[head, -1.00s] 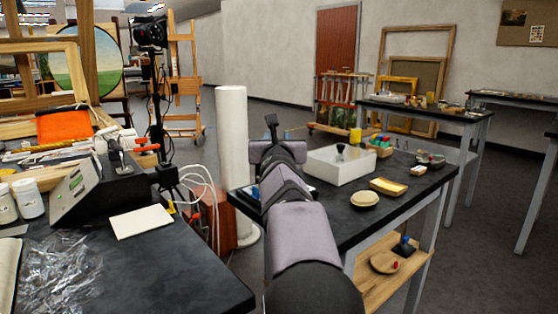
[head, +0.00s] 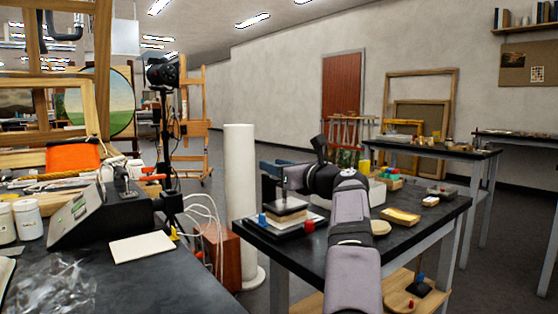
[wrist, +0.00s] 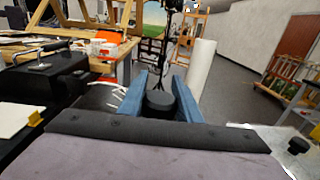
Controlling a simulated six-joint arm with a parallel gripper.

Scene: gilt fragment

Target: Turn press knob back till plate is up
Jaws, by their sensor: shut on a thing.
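The press (head: 287,218) stands on the near left part of the black table, with pale and dark layers stacked on its base. Its plate seems to lie low, close to the stack; any gap is too small to tell. My gripper (head: 272,168) is above the press, reaching in from the right. In the wrist view, the round black press knob (wrist: 160,98) sits between the two blue-grey fingers of my gripper (wrist: 160,88), which are shut on it. The knob is hidden by my gripper in the head view.
A blue piece (head: 262,219) and a red piece (head: 309,226) are at the press's front. A white tray (head: 376,193) is partly hidden behind my arm. A white column (head: 240,190) stands left of the table.

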